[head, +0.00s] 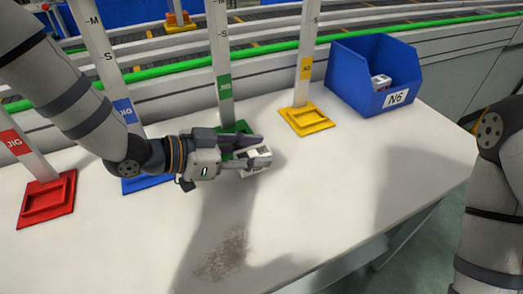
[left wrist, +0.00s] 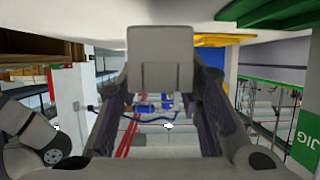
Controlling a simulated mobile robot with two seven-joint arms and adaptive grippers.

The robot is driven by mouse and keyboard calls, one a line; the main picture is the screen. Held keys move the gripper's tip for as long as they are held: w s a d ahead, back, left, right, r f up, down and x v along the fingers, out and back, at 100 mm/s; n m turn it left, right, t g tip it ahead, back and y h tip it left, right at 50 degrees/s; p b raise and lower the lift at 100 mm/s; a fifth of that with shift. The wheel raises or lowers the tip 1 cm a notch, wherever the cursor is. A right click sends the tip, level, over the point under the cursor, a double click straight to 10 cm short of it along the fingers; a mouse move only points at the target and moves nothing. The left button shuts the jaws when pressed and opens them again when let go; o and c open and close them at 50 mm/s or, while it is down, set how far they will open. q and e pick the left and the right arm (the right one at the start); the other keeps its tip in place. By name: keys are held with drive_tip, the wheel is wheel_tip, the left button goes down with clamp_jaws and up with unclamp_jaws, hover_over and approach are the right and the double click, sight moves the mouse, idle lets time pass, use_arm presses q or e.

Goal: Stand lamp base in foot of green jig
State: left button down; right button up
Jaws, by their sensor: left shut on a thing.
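My left gripper (head: 262,153) is shut on the lamp base (head: 252,170), a small white-grey block, just in front of the green jig. In the left wrist view the lamp base (left wrist: 163,60) shows as a grey block between the fingers. The green jig has an upright post with a green label (head: 224,88) and a green foot (head: 237,128) on the table. The gripper hides much of that foot. The foot also shows at the top right of the left wrist view (left wrist: 272,14). I cannot tell whether the lamp base touches the table. My right gripper is out of view.
A red jig foot (head: 47,199) and a blue one (head: 133,186) stand left; a yellow one (head: 308,121) stands right. A blue bin (head: 357,77) marked N6 holds a white part (head: 381,80). The table (head: 330,210) is clear in front, with a brownish stain.

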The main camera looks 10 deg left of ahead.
use_arm(q)
drive_tip(key=w+a, duration=0.2)
drive_tip(key=w+a+b, duration=0.1)
drive_tip(key=w, duration=0.2)
drive_tip(key=w+a+b, duration=0.1)
drive_tip(key=w+a, duration=0.1)
drive_tip(key=w, duration=0.1)
drive_tip(key=shift+w+a+f, duration=0.15)
drive_tip(key=shift+a+f, duration=0.15)
drive_tip(key=shift+a, duration=0.05)
drive_tip(key=shift+w+a+r+b, duration=0.15)
drive_tip(key=shift+w+a+b, duration=0.15)
drive_tip(key=shift+w, duration=0.1)
drive_tip(key=shift+w+r, duration=0.1)
drive_tip(key=shift+r, duration=0.05)
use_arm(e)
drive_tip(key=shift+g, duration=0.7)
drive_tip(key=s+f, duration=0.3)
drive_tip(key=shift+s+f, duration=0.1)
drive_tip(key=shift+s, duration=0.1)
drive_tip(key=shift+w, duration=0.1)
use_arm(q)
drive_tip(key=shift+f, duration=1)
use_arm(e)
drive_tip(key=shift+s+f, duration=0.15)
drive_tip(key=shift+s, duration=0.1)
use_arm(q)
drive_tip(key=c, duration=1.1)
unclamp_jaws()
drive_tip(key=shift+o, duration=0.2)
